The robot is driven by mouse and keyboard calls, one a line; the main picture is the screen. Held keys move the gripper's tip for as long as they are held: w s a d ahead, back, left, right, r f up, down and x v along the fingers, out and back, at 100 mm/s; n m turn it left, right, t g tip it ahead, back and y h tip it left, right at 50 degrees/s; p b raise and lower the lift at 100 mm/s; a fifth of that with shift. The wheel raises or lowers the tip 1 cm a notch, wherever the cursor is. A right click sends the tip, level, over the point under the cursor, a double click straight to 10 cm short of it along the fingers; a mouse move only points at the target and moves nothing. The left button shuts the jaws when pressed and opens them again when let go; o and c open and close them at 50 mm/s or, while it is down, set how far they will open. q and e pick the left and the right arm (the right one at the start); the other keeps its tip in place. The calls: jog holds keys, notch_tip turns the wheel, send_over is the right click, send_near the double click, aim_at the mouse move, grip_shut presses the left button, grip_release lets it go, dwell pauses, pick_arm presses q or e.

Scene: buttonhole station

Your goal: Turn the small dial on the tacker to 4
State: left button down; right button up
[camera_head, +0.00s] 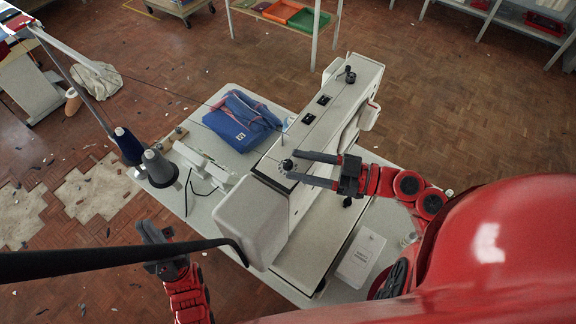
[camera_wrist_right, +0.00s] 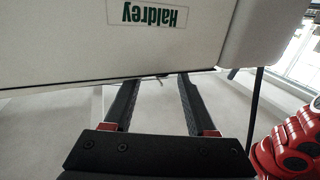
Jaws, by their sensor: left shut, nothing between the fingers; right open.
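The tacker (camera_head: 252,215) is a long white machine on the table, running from lower left to upper right in the head view. A small dark dial (camera_head: 286,165) shows on it near my right fingertips; its markings are too small to read. My right gripper (camera_head: 293,166) is open, its fingers pointing left with the dial close to the tips; I cannot tell whether they touch. In the right wrist view the open fingers (camera_wrist_right: 155,85) reach below the white housing with a green Haldrey label (camera_wrist_right: 147,13). My left gripper (camera_head: 154,234) is shut and empty at lower left, clear of the tacker.
Thread cones (camera_head: 159,167) stand at the table's left edge. Folded blue cloth (camera_head: 242,120) lies behind the tacker. A white box (camera_head: 361,257) lies on the table (camera_head: 336,291) in front. A dark bar (camera_head: 120,260) crosses the lower left of the head view.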

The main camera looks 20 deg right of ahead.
aim_at(288, 163)
jog(key=x, duration=0.2)
jog(key=shift+a+f+b, duration=0.1)
jog(key=shift+a+b, duration=0.25)
jog(key=shift+w+a, duration=0.2)
jog(key=shift+w, duration=0.15)
jog(key=shift+c, duration=0.2)
grip_shut()
